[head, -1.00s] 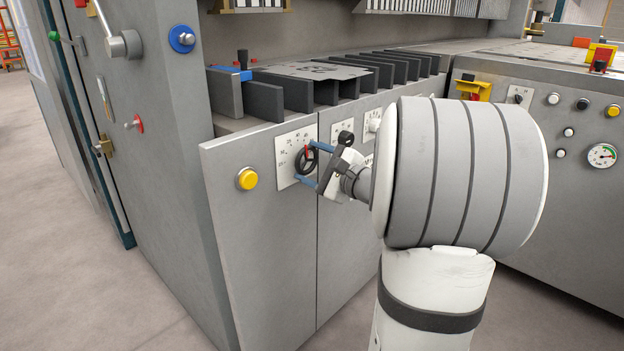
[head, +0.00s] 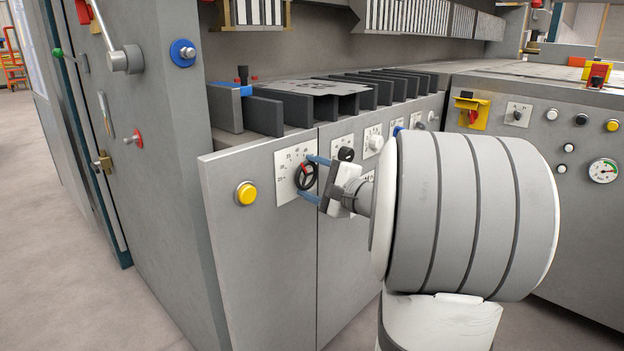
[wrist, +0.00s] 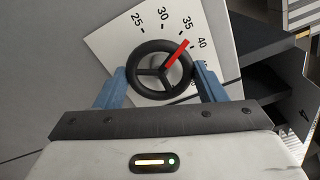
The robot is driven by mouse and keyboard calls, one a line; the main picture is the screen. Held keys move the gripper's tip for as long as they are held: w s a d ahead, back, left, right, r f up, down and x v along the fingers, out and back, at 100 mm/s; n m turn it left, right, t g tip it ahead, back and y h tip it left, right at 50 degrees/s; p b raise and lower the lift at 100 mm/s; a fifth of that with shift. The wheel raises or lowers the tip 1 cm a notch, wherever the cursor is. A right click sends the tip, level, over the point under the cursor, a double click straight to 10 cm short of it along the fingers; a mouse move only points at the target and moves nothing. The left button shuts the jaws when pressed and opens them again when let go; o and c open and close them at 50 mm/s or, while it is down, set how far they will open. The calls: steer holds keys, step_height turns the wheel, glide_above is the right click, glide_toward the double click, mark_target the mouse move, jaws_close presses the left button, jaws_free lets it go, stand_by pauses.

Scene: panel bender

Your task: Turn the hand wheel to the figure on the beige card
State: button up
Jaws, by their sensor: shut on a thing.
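The black three-spoke hand wheel (head: 306,177) sits on a white scale plate (head: 285,164) on the grey front panel. My gripper (head: 310,178) reaches the wheel from the right. Its blue fingers are shut on the rim from opposite sides; my gripper also shows in the wrist view (wrist: 162,83). The higher figures on the scale are partly hidden by a finger. I cannot make out a beige card in either view.
A yellow button (head: 246,193) is left of the scale plate. A black knob (head: 346,154) and a white dial (head: 373,141) are close on its right. Dark upright plates (head: 320,100) stand above the panel. The floor at left is clear.

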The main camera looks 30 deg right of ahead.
steer(key=o, duration=1)
steer(key=p+v, duration=0.2)
steer(key=v, duration=0.5)
steer(key=shift+s, duration=0.4)
